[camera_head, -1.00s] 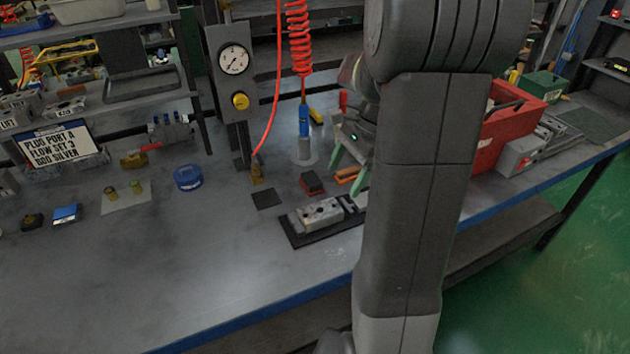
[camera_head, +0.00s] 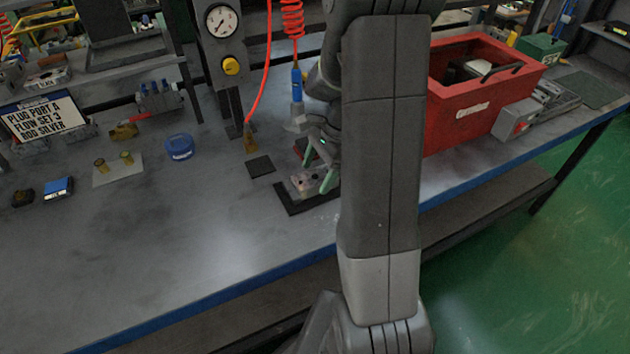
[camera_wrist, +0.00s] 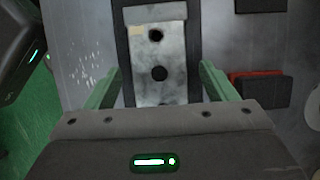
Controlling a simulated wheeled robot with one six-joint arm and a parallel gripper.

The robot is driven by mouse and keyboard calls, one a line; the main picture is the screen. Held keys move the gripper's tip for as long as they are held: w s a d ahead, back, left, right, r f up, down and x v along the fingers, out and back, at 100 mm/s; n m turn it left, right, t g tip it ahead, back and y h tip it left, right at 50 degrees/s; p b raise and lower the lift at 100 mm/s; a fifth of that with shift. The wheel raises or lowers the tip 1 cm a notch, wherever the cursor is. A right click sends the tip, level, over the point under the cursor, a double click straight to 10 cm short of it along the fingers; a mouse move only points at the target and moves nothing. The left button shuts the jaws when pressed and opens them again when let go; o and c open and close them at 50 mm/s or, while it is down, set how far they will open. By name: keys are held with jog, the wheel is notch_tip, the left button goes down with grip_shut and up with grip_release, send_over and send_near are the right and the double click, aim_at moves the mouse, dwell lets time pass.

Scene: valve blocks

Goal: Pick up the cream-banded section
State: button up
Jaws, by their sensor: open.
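A pale grey metal valve section (camera_wrist: 160,88) with two dark round holes shows in the wrist view. A small cream patch (camera_wrist: 137,31) is near its upper left corner; whether it is a full band I cannot tell. The section lies on a black tray (camera_wrist: 122,45), and also shows in the head view (camera_head: 303,183), partly hidden by my gripper. My gripper (camera_wrist: 160,72) is open, with one green finger on each side of the section and a visible gap to both. Whether the fingertips are down at its height I cannot tell.
A black square pad (camera_head: 261,166), a blue round container (camera_head: 179,147) and a hanging red coiled hose (camera_head: 292,18) are nearby. A red box (camera_head: 455,115) stands to the right. The bench's left front is clear.

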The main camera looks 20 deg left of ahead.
jog(key=shift+x, duration=0.9)
jog(key=shift+f, duration=0.15)
jog(key=shift+c, duration=0.5)
jog(key=c, duration=1.3)
